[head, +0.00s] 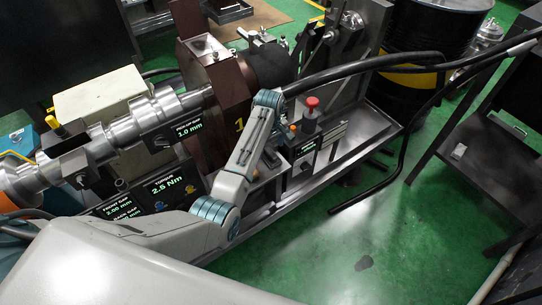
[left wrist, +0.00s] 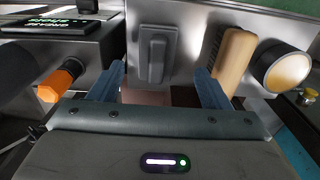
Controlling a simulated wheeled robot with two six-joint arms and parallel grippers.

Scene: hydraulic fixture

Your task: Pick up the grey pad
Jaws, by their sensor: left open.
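The grey pad (left wrist: 155,54) shows in the left wrist view as a dark grey block with a raised middle, against a pale metal surface. My left gripper (left wrist: 158,88) is open, with one blue-grey finger on each side below the pad. The pad is ahead of the fingers, and nothing shows between the fingertips but the surface beyond. In the head view my left arm reaches over the fixture, and the left gripper (head: 270,157) points down beside the block with the red knob. I cannot make out the pad in the head view. My right gripper is not in view.
Close to the pad are a wooden-backed brush (left wrist: 236,60) and a round cream-faced cylinder (left wrist: 287,68). An orange knob (left wrist: 60,80) sticks out at left. In the head view a red knob (head: 312,102) and black hoses (head: 370,63) stand near my arm.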

